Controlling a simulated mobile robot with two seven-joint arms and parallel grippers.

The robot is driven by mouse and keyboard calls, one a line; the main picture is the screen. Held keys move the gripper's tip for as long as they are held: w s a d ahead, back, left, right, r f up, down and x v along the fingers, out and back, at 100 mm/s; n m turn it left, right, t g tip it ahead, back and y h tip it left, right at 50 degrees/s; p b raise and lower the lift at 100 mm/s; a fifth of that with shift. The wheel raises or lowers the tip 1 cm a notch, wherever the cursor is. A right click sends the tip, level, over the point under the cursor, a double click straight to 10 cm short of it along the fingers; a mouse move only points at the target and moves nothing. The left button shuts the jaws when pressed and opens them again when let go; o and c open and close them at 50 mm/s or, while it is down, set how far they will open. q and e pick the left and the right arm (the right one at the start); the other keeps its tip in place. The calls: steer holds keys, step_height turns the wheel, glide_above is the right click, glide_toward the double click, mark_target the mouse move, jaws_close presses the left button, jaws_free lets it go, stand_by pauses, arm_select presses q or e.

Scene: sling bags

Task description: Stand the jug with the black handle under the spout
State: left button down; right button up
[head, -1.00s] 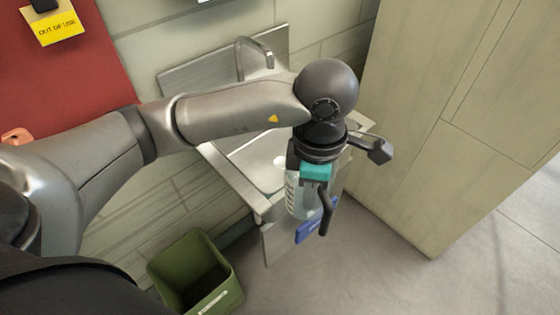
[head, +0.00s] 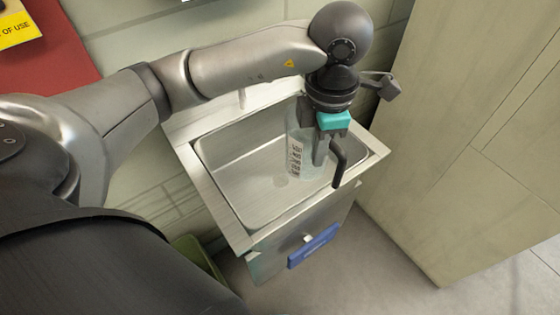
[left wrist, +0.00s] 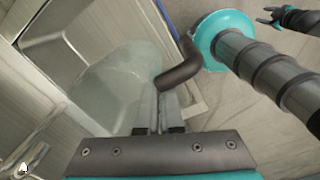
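The clear jug (head: 300,150) with measuring marks and a black handle (head: 340,165) is upright over the right part of the sink basin (head: 235,175). My left gripper (head: 322,150) is shut on the black handle. In the left wrist view the fingers (left wrist: 158,112) meet at the handle (left wrist: 180,68), with the see-through jug (left wrist: 118,78) beyond. I cannot tell whether the jug's base touches the basin. The tap's spout (head: 241,98) is mostly hidden behind my left arm, left of the jug. My right gripper (left wrist: 268,16) appears small, open and empty in the left wrist view.
The steel sink has a raised rim (head: 235,232) and a blue handle (head: 314,246) on its front. A tall pale cabinet (head: 460,150) stands close on the right. A green bin (head: 195,256) is partly hidden at lower left. A yellow out-of-use sign (head: 18,28) is at upper left.

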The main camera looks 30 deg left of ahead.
arm_select(q)
steer(key=w+a, duration=0.5)
steer(key=a, duration=0.6)
step_height(320, 180, down, 18)
steer(key=b, duration=0.3)
steer(key=shift+s+f+b, duration=0.1)
steer(key=shift+s+b, duration=0.05)
steer(key=shift+b, duration=0.25)
arm_select(e)
steer(key=shift+t, duration=0.3)
steer(key=w+f, duration=0.1)
steer(key=w+d+f, duration=0.1)
steer(key=w+f, duration=0.1)
steer(key=shift+w+d+f, duration=0.25)
steer(key=shift+d+f, duration=0.05)
steer(key=shift+f, duration=0.05)
arm_select(q)
steer(key=c, duration=1.1)
jaws_free()
arm_select(e)
steer(key=shift+s+a, duration=0.15)
steer(key=shift+s, duration=0.05)
